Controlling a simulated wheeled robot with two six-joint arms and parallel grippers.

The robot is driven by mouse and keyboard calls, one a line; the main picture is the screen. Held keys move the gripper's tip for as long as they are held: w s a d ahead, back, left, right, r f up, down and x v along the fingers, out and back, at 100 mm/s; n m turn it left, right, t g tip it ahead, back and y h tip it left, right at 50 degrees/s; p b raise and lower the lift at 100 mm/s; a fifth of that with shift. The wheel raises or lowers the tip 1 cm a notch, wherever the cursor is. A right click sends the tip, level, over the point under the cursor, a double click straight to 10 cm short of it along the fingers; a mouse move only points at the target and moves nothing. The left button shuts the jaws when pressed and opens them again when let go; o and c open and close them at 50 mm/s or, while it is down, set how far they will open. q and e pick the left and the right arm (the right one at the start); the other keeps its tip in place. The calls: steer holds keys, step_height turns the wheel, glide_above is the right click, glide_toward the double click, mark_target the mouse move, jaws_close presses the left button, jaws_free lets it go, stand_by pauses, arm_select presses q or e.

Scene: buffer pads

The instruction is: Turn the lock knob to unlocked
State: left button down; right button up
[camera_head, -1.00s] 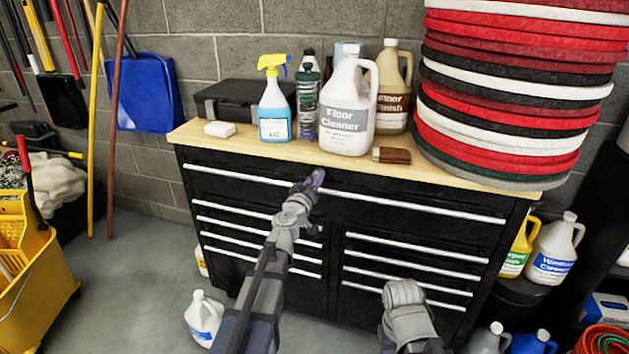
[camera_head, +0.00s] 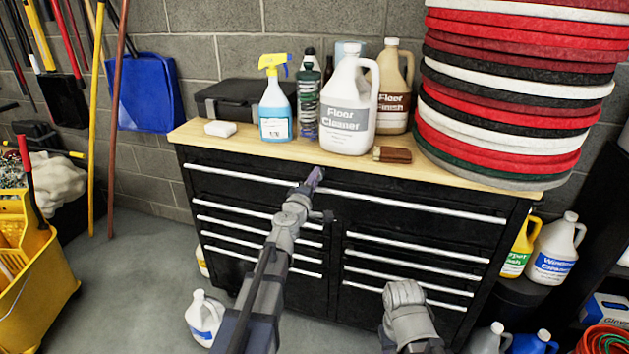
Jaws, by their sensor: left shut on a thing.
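The black tool chest (camera_head: 430,213) with a wooden top and silver drawer handles stands in the middle of the view. My left gripper (camera_head: 316,176) reaches up to its front, just below the top edge and between the two columns of drawers. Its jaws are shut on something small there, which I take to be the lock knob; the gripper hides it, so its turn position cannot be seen. My right arm (camera_head: 408,312) shows at the lower right, in front of the lower drawers; its fingertips are not visible.
On the wooden top (camera_head: 250,146) stand a blue spray bottle (camera_head: 274,110), a white Floor Cleaner jug (camera_head: 346,112) and a brush (camera_head: 392,154). Stacked red, black and white pads (camera_head: 515,90) stand at the right. A yellow bucket (camera_head: 35,280) stands at the left.

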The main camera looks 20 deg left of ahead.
arm_select(q)
steer(key=shift+n, duration=0.7)
steer(key=shift+c, duration=2.4)
jaws_free()
